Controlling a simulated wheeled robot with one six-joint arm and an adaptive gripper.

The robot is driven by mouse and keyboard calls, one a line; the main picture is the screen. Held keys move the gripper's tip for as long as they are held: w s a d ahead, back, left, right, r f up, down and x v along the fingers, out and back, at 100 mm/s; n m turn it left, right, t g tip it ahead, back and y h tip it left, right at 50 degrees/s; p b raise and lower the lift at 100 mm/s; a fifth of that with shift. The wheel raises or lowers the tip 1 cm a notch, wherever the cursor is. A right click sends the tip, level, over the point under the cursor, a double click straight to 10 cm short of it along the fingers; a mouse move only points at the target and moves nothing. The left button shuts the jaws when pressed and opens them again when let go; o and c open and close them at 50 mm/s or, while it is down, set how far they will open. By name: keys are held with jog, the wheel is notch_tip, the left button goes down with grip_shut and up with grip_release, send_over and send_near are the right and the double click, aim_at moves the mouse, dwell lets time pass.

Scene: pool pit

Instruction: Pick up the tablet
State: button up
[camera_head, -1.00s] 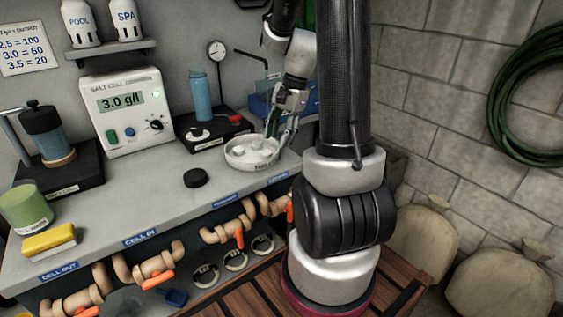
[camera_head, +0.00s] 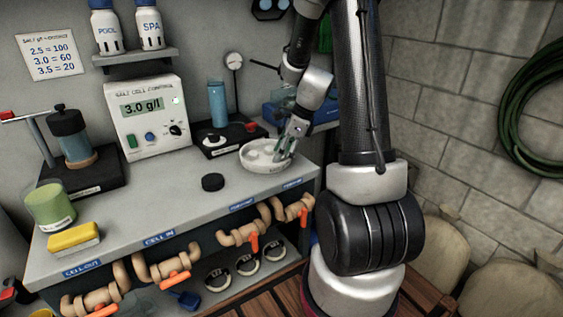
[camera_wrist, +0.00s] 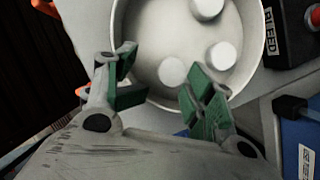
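White round tablets lie in a shallow white dish on the grey bench; in the wrist view three show, one nearest my fingers (camera_wrist: 172,71), one to its right (camera_wrist: 221,55) and one at the top (camera_wrist: 206,8). The dish (camera_head: 262,168) stands near the bench's right end, and its rim also shows in the wrist view (camera_wrist: 256,62). My gripper (camera_wrist: 160,92) is open, its green-padded fingers apart on either side of the nearest tablet, with nothing held. In the head view my gripper (camera_head: 284,150) is over the dish's right side. Whether the fingertips touch the dish cannot be told.
A black lid (camera_head: 212,182) lies left of the dish. Behind it are a black stand with a blue cylinder (camera_head: 218,104) and a blue case (camera_head: 285,112). The salt cell control box (camera_head: 147,115) stands further left.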

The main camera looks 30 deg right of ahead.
jog(key=shift+a+f, duration=0.1)
jog(key=shift+f, duration=0.5)
jog(key=shift+o, duration=0.6)
